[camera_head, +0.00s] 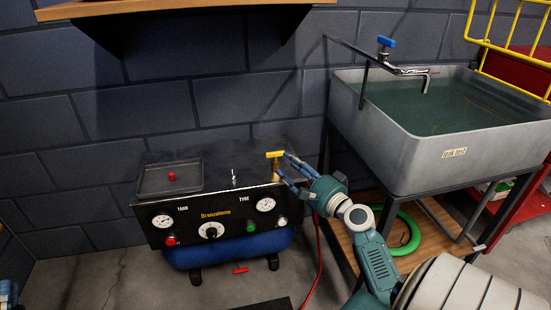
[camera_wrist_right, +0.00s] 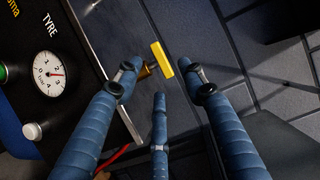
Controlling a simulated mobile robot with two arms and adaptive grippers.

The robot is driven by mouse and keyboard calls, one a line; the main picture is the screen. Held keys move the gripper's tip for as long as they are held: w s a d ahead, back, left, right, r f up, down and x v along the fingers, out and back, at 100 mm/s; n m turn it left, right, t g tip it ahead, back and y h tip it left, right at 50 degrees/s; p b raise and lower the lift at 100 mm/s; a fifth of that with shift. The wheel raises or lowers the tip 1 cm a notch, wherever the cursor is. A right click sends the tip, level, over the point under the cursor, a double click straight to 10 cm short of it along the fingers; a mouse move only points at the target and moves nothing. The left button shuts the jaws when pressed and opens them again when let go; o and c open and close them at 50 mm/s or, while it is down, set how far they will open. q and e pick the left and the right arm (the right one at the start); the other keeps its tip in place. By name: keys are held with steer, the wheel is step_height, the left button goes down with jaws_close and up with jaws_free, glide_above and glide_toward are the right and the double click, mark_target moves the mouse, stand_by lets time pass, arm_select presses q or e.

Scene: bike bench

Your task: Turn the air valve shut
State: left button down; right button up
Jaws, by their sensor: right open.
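The air valve has a yellow T-shaped handle (camera_head: 275,154) on a brass stem, at the right end of the compressor's top. In the wrist view the yellow handle (camera_wrist_right: 162,60) shows just beyond and between my fingertips. My right gripper (camera_head: 286,169) reaches in from the right, with its blue fingers spread beside the valve. In the wrist view the right gripper (camera_wrist_right: 161,88) is open and holds nothing. I cannot tell whether a fingertip touches the stem. A small blue-green part of my left gripper (camera_head: 8,294) shows at the lower left edge; its fingers are not clear.
The compressor's black front panel (camera_head: 212,222) carries gauges and knobs. A black tray (camera_head: 169,180) with a red piece sits on its left top. A grey water sink (camera_head: 440,155) stands at the right, a wooden shelf (camera_head: 170,8) above. A red hose (camera_head: 318,262) hangs below my right gripper.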

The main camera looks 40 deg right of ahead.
mark_target(277, 157)
steer(key=w, duration=0.6)
steer(key=shift+w+d, duration=0.15)
steer(key=shift+d, duration=0.2)
arm_select(q)
steer(key=shift+s+r+t+h+b, duration=0.15)
steer(key=shift+s+r+t, duration=0.1)
steer(key=shift+r, duration=0.25)
steer(key=shift+s+r+t+h+b, duration=0.1)
steer(key=shift+r+t, duration=0.2)
steer(key=shift+r, duration=0.25)
steer(key=shift+s+r+t+h+b, duration=0.15)
steer(key=shift+s+r+t, duration=0.1)
steer(key=shift+r, duration=0.25)
arm_select(e)
steer(key=shift+w+d+f, duration=0.1)
steer(key=shift+w, duration=0.6)
jaws_close()
